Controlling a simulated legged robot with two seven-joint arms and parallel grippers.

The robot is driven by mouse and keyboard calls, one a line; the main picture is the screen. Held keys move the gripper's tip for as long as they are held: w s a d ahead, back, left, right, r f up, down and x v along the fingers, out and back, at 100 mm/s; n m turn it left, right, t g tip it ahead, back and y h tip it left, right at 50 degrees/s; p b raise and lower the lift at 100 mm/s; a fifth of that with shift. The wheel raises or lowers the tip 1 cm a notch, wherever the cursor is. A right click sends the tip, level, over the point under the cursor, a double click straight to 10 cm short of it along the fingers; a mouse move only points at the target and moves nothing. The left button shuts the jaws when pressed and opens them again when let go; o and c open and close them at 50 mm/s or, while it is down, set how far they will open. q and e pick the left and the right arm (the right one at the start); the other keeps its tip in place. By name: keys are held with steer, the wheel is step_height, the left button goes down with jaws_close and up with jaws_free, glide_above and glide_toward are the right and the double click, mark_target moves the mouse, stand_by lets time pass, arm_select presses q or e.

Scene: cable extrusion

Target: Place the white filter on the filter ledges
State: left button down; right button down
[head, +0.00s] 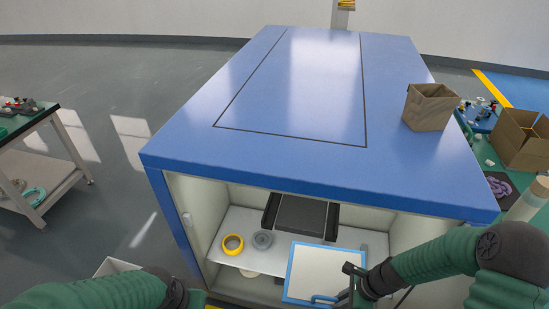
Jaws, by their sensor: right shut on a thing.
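The white filter (313,268) is a flat white panel with a blue rim, at the bottom centre right in front of the open cabinet. My right gripper (343,289) is shut on the filter near its lower right part, where a blue handle-like piece (325,298) shows. A dark, tray-like frame (300,214) with raised black sides sits inside the cabinet, under the blue top. I cannot tell whether its sides are the filter ledges. My left arm comes in at the bottom left; its gripper fingers are out of the picture.
On the cabinet's light shelf (230,258) lie a yellow ring (232,245) and a grey round part (262,239). The blue cabinet top (200,130) overhangs the opening and bears an open cardboard box (430,107). A side table (28,125) stands at left, with clear floor between.

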mark_target(328, 297)
steer(key=a+r+n+g, duration=0.1)
steer(key=n, duration=0.2)
steer(key=a+r+n+g, duration=0.1)
steer(key=r+n, duration=0.1)
steer(key=n, duration=0.1)
steer(key=w+a+r+n+g, duration=0.1)
steer(key=n, duration=0.2)
steer(key=shift+a+r+g+h, duration=0.2)
steer(key=shift+a+g+h, duration=0.1)
steer(key=shift+a, duration=0.1)
steer(key=r+n, duration=0.1)
steer(key=n, duration=0.1)
steer(key=r+n+g+h, duration=0.1)
steer(key=n, duration=0.1)
steer(key=d+r+n, duration=0.1)
steer(key=n, duration=0.1)
steer(key=shift+s+r+n+g+h, duration=0.2)
steer(key=shift+s+n+g+h, duration=0.1)
steer(key=shift+h, duration=0.1)
steer(key=d+r+n+h, duration=0.1)
steer(key=r+n, duration=0.1)
steer(key=d+r+n, duration=0.1)
steer(key=d+n, duration=0.1)
steer(key=n, duration=0.1)
steer(key=shift+w+r+h, duration=0.15)
steer(key=shift+r+h, duration=0.2)
steer(key=shift+h, duration=0.05)
